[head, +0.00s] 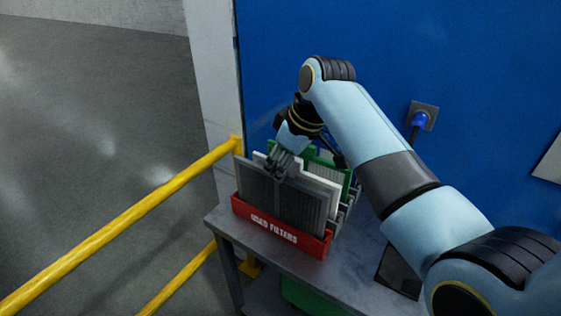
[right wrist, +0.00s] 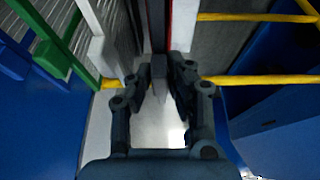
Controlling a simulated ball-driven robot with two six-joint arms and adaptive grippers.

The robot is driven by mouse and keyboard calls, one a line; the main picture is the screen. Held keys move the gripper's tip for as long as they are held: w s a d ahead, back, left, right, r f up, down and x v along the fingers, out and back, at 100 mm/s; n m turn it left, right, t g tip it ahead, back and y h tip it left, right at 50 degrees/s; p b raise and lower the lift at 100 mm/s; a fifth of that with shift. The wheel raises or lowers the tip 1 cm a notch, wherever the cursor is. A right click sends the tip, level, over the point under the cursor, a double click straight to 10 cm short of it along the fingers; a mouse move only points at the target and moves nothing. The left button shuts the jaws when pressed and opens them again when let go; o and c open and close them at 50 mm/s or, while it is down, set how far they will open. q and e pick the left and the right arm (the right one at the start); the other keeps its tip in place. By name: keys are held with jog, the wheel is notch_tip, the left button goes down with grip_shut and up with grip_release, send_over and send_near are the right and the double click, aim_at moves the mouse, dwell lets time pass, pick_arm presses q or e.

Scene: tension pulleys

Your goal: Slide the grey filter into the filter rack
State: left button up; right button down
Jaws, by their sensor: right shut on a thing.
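A dark grey filter (head: 282,202) stands upright with its lower edge hidden behind the front wall of a red bin (head: 277,237) lettered "USED FILTERS". My right gripper (head: 279,167) comes down on its top edge and is shut on the grey tab there; the tab (right wrist: 158,68) shows between the fingers in the right wrist view. Behind it are a white-framed filter (head: 324,187) and a green frame (head: 335,165). Grey slotted parts (head: 349,205) at the right look like the filter rack, mostly hidden. My left gripper is out of view.
The bin sits on a grey table (head: 315,274) against a blue wall (head: 470,70). A yellow rail (head: 125,228) runs along the left. A dark flat panel (head: 399,272) lies at the table's right.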

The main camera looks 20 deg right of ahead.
jog(key=shift+p, duration=0.4)
dwell(0.4)
jog(key=shift+f, duration=0.2)
jog(key=shift+f+b, duration=0.35)
jog(key=shift+f, duration=0.95)
jog(key=c, duration=1.2)
grip_release()
jog(key=v, duration=1.2)
jog(key=shift+a, duration=0.1)
jog(key=shift+f, duration=0.15)
